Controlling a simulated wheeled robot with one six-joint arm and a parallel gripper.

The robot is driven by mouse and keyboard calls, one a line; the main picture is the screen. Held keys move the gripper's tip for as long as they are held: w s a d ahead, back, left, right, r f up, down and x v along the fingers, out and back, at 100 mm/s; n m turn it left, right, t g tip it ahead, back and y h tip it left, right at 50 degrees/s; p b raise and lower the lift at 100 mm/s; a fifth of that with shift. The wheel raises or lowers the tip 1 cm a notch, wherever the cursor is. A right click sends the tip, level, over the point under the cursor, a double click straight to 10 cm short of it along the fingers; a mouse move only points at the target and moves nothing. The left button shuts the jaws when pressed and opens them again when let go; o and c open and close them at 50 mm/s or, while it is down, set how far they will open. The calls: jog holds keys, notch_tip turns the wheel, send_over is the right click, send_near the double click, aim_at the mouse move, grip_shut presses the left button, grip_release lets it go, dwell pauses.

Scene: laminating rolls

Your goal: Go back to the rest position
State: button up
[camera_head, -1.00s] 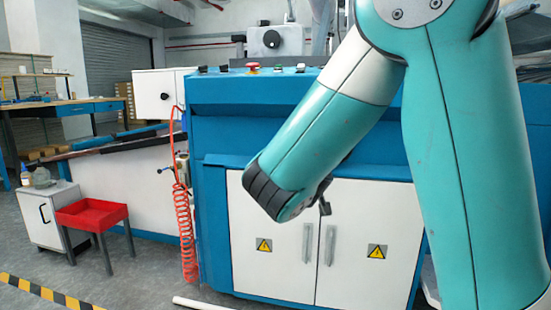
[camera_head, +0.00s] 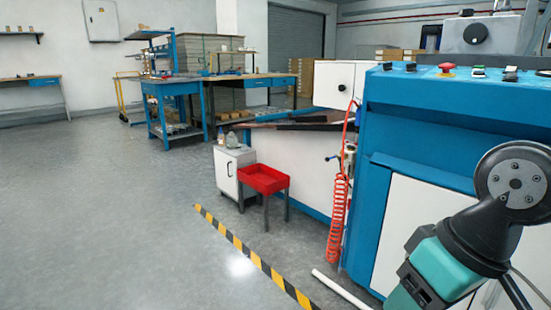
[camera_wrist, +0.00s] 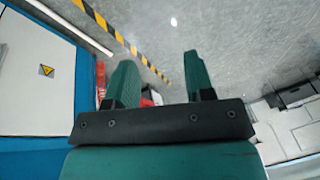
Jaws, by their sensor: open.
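My gripper (camera_wrist: 160,68) is open and empty in the wrist view, with its two green fingers spread apart over the grey floor. In the head view my arm is folded low at the right edge, in front of the blue machine (camera_head: 410,130). The fingertips cannot be made out there. In the wrist view the machine's white door (camera_wrist: 35,75) with a yellow warning label is at the left.
A red tray table (camera_head: 263,179) and a small white cabinet (camera_head: 228,170) stand left of the machine. A white tube (camera_head: 340,287) and yellow-black floor tape (camera_head: 250,255) lie in front. Workbenches (camera_head: 172,88) stand farther back. The floor at left is clear.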

jog(key=s+a+r+n+g+y, duration=0.1)
jog(key=s+a+r+n+g, duration=0.1)
jog(key=s+r, duration=0.15)
notch_tip(320, 180, up, 37)
jog(key=p, duration=3.8)
jog(key=shift+s+a+f, duration=0.15)
jog(key=shift+s, duration=0.15)
